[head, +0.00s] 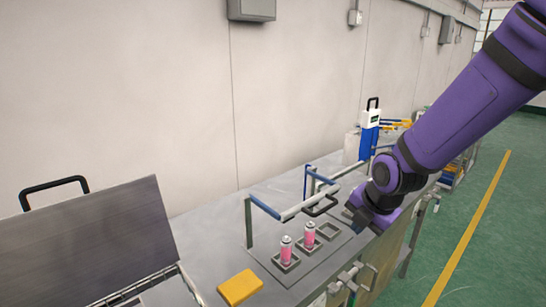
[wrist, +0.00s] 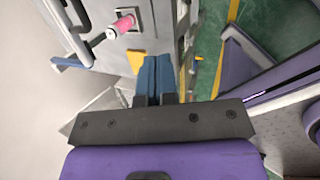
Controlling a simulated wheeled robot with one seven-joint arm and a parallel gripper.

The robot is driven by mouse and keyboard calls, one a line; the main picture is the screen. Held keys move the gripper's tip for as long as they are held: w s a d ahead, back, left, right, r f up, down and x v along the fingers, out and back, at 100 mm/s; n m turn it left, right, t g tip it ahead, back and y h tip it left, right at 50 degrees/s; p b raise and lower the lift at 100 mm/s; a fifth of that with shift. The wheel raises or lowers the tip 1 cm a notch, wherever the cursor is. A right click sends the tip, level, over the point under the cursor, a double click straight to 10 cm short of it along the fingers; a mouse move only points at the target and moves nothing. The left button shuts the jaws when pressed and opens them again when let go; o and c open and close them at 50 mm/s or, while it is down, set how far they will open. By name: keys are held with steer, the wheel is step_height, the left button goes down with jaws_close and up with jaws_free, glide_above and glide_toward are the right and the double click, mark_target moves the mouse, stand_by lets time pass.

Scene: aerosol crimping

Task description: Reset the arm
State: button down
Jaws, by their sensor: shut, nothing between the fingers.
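My purple arm reaches down from the upper right in the head view. My gripper (head: 362,224) is above the right side of the grey bench, near a square holder, and is partly hidden by its own wrist. In the wrist view my gripper (wrist: 154,62) shows its two blue fingers pressed together with nothing between them. Two pink aerosol cans, the nearer one (head: 286,251) and the farther one (head: 309,235), stand upright in square holders. One pink can (wrist: 120,26) also shows in the wrist view, apart from the fingers.
A square holder (head: 328,231) beside the cans looks empty. A blue-and-grey bar frame (head: 265,208) rises behind them. A yellow block (head: 240,287) lies at the bench front. A blue-and-white device (head: 369,132) stands farther back. The open lid (head: 90,238) is at left; green floor is at right.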

steer(key=s+d+r+m, duration=0.3)
steer(key=s+r+m, duration=0.6)
steer(key=m, duration=0.3)
steer(key=s+d+r+m+t+h, duration=0.1)
steer(key=s+d+r+m, duration=0.2)
steer(key=s+r+m, duration=0.7)
steer(key=m, duration=0.3)
steer(key=shift+d, duration=0.3)
